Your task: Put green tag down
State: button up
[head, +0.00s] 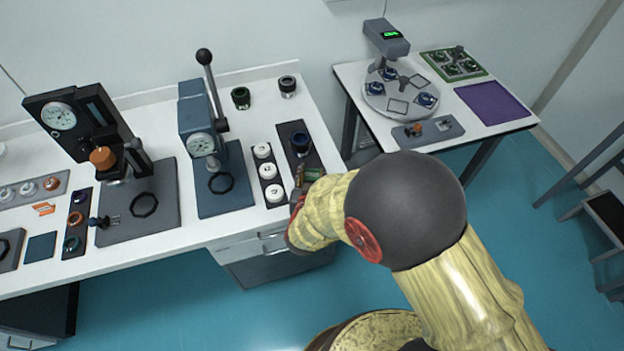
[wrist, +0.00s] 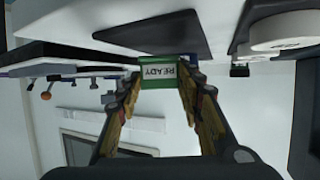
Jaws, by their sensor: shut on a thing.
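The green tag (wrist: 152,83) has a white face reading READY. In the wrist view it sits between the fingertips of my gripper (wrist: 160,90), which is shut on it. In the head view the tag (head: 313,173) shows as a small green patch at my gripper (head: 305,179), by the near end of a dark mat (head: 293,133) on the white bench. My arm hides part of this spot. I cannot tell whether the tag touches the mat.
A dark blue-ringed part (head: 301,144) stands on the mat. A strip with white round pieces (head: 263,151) lies left of it. A blue press (head: 205,150) stands further left. The second table (head: 352,77), with a round inspection stage, is to the right across a gap.

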jog(key=shift+f, duration=0.75)
jog(key=o, duration=0.9)
jog(key=shift+f, duration=0.15)
jog(key=shift+c, duration=0.2)
